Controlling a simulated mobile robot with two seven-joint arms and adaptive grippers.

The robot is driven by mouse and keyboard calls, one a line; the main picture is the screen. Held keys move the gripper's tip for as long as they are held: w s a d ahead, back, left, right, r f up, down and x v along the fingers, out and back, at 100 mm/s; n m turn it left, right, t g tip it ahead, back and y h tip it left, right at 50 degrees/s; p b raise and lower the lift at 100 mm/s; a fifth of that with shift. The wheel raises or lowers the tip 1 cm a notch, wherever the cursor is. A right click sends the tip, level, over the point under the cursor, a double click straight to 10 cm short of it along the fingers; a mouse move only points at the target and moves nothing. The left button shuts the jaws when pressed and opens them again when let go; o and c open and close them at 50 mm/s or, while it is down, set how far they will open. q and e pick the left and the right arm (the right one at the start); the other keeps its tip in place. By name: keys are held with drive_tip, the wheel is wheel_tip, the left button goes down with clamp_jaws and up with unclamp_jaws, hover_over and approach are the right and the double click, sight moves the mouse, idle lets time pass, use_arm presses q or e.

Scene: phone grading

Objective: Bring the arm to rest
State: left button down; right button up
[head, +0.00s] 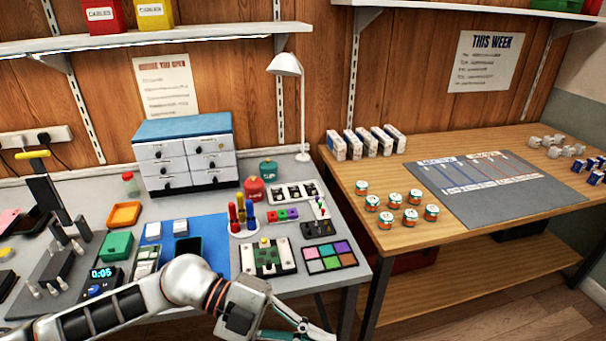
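My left arm reaches in from the lower left along the front of the grey workbench (345,262). Its gripper (296,328) is at the bottom edge of the head view, just in front of the bench's front edge. The fingers are partly cut off by the frame, so I cannot tell whether they are open or shut. I see no object held in the visible part. My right gripper is not in view. A dark phone (188,247) lies on the blue mat (209,228), close behind my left arm.
A timer (103,274), a green box (116,246), a screwdriver holder (241,228) and a colour-square pad (331,257) crowd the bench. A lamp (287,66) and drawer unit (186,160) stand behind. The wooden table (450,240) at right holds several small jars (411,217) and a grey mat (490,205).

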use_arm(q)
drive_tip(key=w+d+r+n+t+h, duration=0.2)
drive_tip(key=w+r+n+t+h, duration=0.35)
drive_tip(key=n+t, duration=0.3)
drive_tip(key=w+a+f+n+t+y, duration=0.6)
drive_tip(key=a+f+n+t+y, duration=0.2)
drive_tip(key=a+f+n+t, duration=0.3)
drive_tip(key=s+a+f+n+g+y, duration=0.1)
drive_tip(key=s+a+f+n+y, duration=0.1)
drive_tip(key=f, duration=0.5)
drive_tip(key=s+a+f+n+g+y, duration=0.2)
drive_tip(key=s+a+f+n+y, duration=0.1)
drive_tip(key=s+a+f, duration=0.4)
drive_tip(key=s+a+f+n+g+y, duration=0.2)
drive_tip(key=s+a+f+n+y, duration=0.1)
drive_tip(key=f, duration=0.6)
drive_tip(key=shift+s+a+y, duration=0.55)
drive_tip(key=shift+s+a, duration=0.45)
drive_tip(key=shift+s, duration=0.2)
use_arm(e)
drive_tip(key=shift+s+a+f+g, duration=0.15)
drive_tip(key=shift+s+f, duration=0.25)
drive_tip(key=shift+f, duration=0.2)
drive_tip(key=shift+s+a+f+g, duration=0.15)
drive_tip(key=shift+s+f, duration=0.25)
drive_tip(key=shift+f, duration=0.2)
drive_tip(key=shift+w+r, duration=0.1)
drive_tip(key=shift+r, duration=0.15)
